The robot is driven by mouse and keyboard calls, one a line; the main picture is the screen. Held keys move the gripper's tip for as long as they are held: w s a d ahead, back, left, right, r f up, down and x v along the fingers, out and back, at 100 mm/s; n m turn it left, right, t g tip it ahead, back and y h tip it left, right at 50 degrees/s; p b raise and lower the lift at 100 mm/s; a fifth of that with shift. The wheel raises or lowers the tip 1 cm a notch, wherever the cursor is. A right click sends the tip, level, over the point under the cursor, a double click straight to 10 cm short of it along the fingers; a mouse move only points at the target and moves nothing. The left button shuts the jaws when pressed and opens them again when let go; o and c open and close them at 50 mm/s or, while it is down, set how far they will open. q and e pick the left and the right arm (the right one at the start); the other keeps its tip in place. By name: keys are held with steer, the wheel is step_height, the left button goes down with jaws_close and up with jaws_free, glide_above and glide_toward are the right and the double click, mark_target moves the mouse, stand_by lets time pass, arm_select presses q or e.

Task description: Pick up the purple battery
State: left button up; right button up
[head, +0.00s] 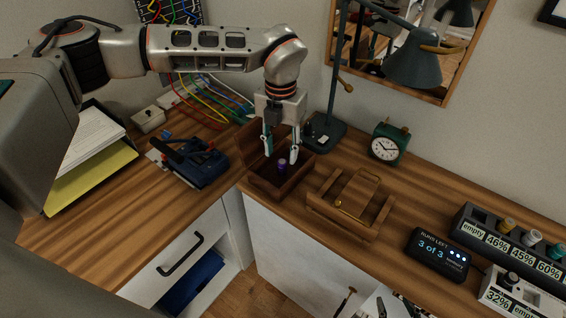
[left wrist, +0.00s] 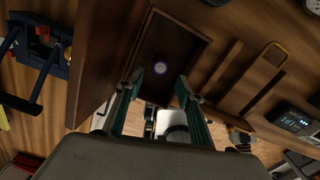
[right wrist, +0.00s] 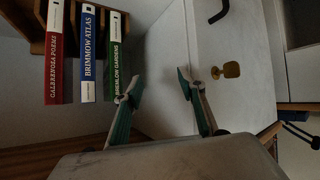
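The purple battery (head: 282,165) stands upright in an open dark wooden box (head: 270,187) on the desk. In the left wrist view the battery (left wrist: 160,68) shows end-on inside the box, ahead of the fingers. My left gripper (head: 280,156) points down over the box with its fingers apart and nothing between them; it also shows in the left wrist view (left wrist: 158,92). I cannot tell exactly how high the fingertips are above the battery. My right gripper (right wrist: 156,82) is open and empty, facing a white cabinet front.
The box's raised lid (head: 262,146) stands behind the left fingers. A wooden holder (head: 350,205), a display (head: 438,255) reading "3 of 3" and battery racks (head: 520,240) lie to the right. A lamp (head: 325,132) and clock (head: 388,145) stand behind; a blue tool (head: 197,163) is left.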

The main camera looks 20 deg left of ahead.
mark_target(282, 161)
arm_select(q)
steer(key=shift+w+f, duration=0.25)
steer(key=shift+f, duration=1.35)
steer(key=shift+w+f, duration=0.2)
steer(key=shift+f, duration=1.35)
jaws_close()
